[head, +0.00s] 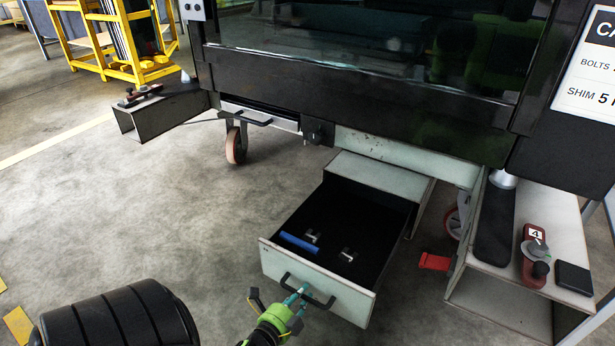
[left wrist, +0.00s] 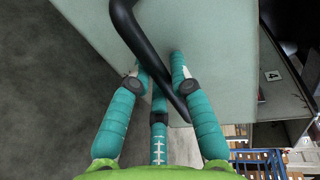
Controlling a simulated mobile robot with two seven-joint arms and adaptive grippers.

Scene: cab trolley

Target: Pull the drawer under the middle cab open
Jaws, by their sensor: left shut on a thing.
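The drawer (head: 335,292) under the middle cab (head: 350,100) stands pulled out, with its dark inside showing. In it lie a blue bar (head: 299,243) and two small metal pieces (head: 348,255). Its black handle (head: 308,291) runs across the pale front. My left gripper (head: 303,294) is at the handle. In the left wrist view its teal fingers (left wrist: 163,75) are closed around the black handle (left wrist: 150,60), against the pale drawer front (left wrist: 215,60). My right gripper is not in view.
At right a pale shelf box (head: 535,270) holds a black pad, a red tool marked 4 (head: 535,245) and a dark block. A red pedal (head: 434,262) and caster wheel (head: 236,145) are at floor level. Yellow racks (head: 115,35) stand far left.

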